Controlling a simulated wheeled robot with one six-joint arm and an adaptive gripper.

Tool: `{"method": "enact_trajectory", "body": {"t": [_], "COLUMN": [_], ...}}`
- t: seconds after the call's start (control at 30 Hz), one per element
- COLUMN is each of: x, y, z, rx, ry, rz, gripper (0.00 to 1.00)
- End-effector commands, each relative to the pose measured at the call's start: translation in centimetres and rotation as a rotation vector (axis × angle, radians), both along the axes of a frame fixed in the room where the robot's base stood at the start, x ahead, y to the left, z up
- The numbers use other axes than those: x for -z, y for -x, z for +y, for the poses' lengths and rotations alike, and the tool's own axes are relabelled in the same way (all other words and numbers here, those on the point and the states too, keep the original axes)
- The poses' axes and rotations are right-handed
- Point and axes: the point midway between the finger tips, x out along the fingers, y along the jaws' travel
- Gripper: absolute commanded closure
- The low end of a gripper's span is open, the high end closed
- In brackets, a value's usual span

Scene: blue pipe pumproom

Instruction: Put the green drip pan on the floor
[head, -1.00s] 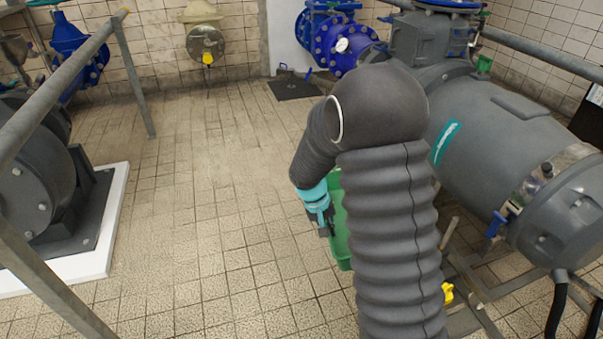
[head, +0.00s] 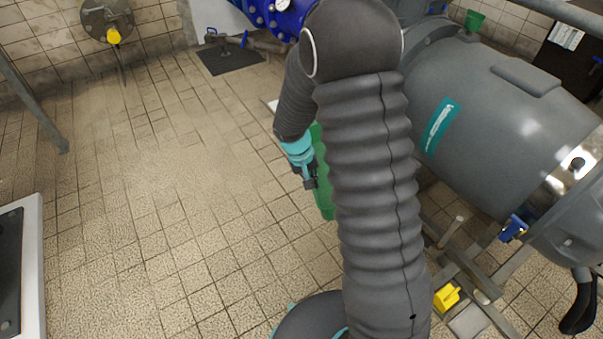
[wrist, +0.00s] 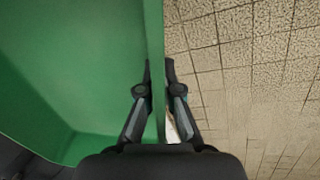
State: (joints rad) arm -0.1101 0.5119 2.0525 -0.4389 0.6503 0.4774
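The green drip pan (head: 325,190) is partly hidden behind my arm in the head view. In the wrist view its green inner face (wrist: 75,60) fills the left side, and its wall runs between my fingers. My gripper (wrist: 160,75) is shut on this wall, one finger on each side. In the head view my gripper (head: 310,180) is at the pan's left side. The pan appears steeply tilted. The tiled floor (head: 170,200) lies below; the gap between pan and floor is hard to judge.
Open floor spreads left of the pan. A large grey machine (head: 500,110) and its metal frame stand at the right, with a yellow part (head: 447,297) low beside it. A white plinth (head: 33,270) is at the left edge. A dark floor plate (head: 230,58) lies at the back.

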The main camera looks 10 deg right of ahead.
Motion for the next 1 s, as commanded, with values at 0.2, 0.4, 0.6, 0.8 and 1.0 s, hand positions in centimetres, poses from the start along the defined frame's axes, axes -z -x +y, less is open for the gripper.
{"method": "enact_trajectory", "body": {"t": [0.2, 0.4, 0.6, 0.8, 1.0], "x": [11.2, 20.9, 25.7, 27.8, 29.7], "y": [2.1, 2.9, 3.0, 3.0, 2.8], "z": [-1.4, -2.1, -2.0, -1.7, -1.2], "rx": [-0.03, -0.116, -0.18, -0.215, -0.25], "ry": [-0.031, -0.059, -0.077, -0.085, -0.094], "rz": [0.004, 0.0, -0.006, -0.008, -0.007], "gripper": [1.0, 1.0, 1.0, 1.0, 1.0]}}
